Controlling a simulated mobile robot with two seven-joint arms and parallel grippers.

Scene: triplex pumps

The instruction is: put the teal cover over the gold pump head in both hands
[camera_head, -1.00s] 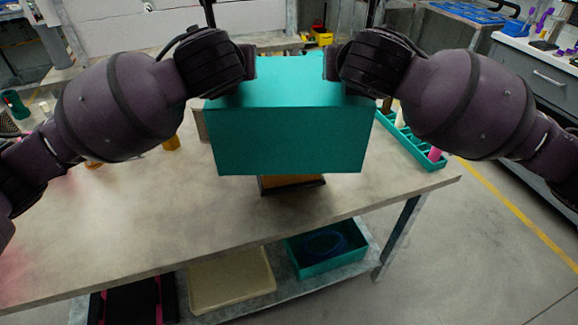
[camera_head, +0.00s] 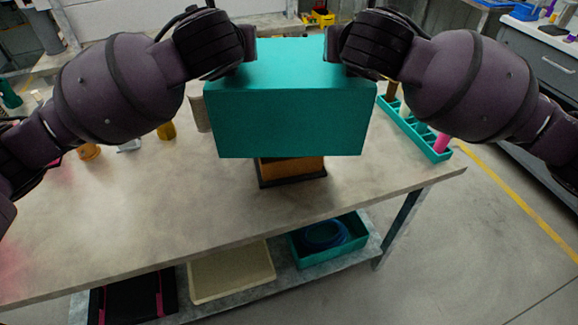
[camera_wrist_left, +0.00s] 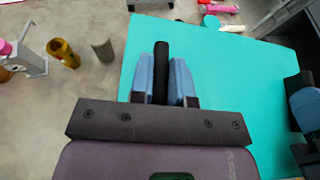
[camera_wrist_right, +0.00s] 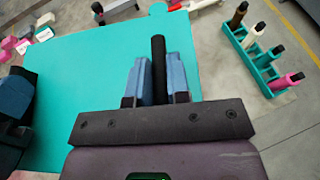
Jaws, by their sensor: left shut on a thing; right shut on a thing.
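The teal cover (camera_head: 290,115) is a large box, held roughly level over the middle of the table in the head view. My left gripper (camera_wrist_left: 161,75) is shut on a black bar handle on the cover's top. My right gripper (camera_wrist_right: 158,72) is shut on a matching black handle at the other side. The gold pump head (camera_head: 292,168) shows below the cover's front lower edge, on a dark base. Its upper part is hidden behind the cover. I cannot tell whether the cover's rim is around it or still above it. Both wrist views show the cover's flat teal top.
A teal rack (camera_head: 415,133) with several bottles stands on the table (camera_head: 140,215) right of the cover. A grey-brown cylinder (camera_head: 199,110) and a yellow cylinder (camera_head: 166,130) stand left. The table's front is clear. Trays lie on the lower shelf.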

